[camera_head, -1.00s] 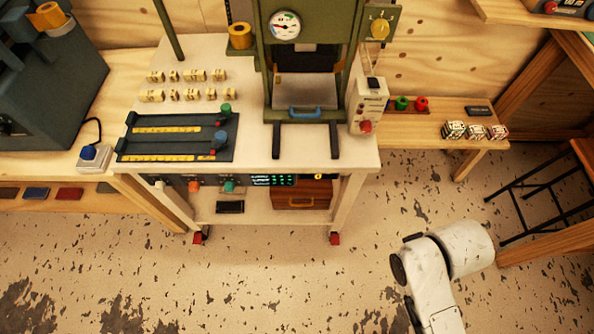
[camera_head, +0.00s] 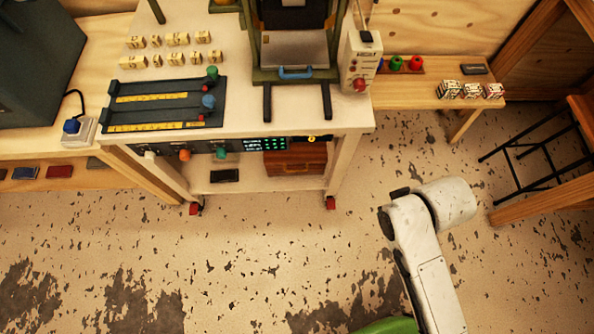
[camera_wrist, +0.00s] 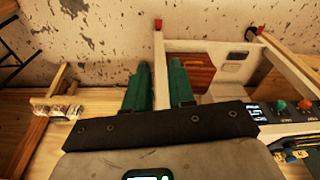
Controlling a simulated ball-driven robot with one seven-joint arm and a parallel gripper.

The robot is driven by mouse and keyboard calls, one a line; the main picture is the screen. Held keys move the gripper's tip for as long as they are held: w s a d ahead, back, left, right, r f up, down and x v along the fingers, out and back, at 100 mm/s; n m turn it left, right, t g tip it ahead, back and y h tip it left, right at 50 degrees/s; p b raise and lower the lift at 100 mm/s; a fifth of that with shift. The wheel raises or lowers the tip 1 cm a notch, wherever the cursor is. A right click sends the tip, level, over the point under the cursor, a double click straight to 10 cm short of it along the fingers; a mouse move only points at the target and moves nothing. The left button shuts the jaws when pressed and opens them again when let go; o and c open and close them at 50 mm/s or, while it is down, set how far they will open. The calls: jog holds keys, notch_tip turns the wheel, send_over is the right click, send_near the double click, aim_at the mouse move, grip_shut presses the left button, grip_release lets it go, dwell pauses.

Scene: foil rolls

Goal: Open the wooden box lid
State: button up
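The wooden box (camera_head: 298,158) is reddish brown and sits on the lower shelf of the white bench, at the shelf's right end. Its upper part is hidden under the bench's control panel in the head view. The box also shows in the wrist view (camera_wrist: 198,72), just right of my fingers; a light handle-like strip is on it. My gripper (camera_wrist: 160,66) has two green fingers with a clear gap and nothing between them. It is apart from the box. The head view shows my white arm at the lower right, but not my fingertips.
A black item (camera_head: 224,175) lies left of the box on the shelf. The control panel (camera_head: 240,146) with knobs hangs above it. The bench has legs with red feet (camera_head: 331,203). The floor before the bench is clear.

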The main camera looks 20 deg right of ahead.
jog(key=shift+o, duration=1.1)
jog(key=w+a+f+m+t+b, duration=0.1)
jog(key=w+a+f+t+b, duration=0.1)
jog(key=w+f+b, duration=0.3)
jog(key=w+a+f+m+t+y+b, duration=0.1)
jog(key=w+f+b, duration=0.5)
jog(key=f, duration=0.6)
jog(key=shift+w+a+f+t+y+b, duration=0.2)
jog(key=shift+a+t+y+b, duration=0.15)
jog(key=shift+a+t, duration=0.5)
jog(key=w+a+f+m+t+b, duration=0.2)
jog(key=w+f+m+t+b, duration=0.2)
jog(key=f+b, duration=0.55)
jog(key=w+a+f+m+t+b, duration=0.1)
jog(key=w+f+m+t+b, duration=0.35)
jog(key=f+b, duration=0.55)
jog(key=w+a+f+m+t+b, duration=0.25)
jog(key=f+m+t+b, duration=0.25)
jog(key=f+b, duration=0.45)
jog(key=d+r+b+x, duration=0.1)
jog(key=b+x, duration=0.3)
jog(key=x, duration=0.6)
jog(key=shift+w+r, duration=0.25)
jog(key=shift+w, duration=0.05)
jog(key=shift+c, duration=0.3)
grip_shut()
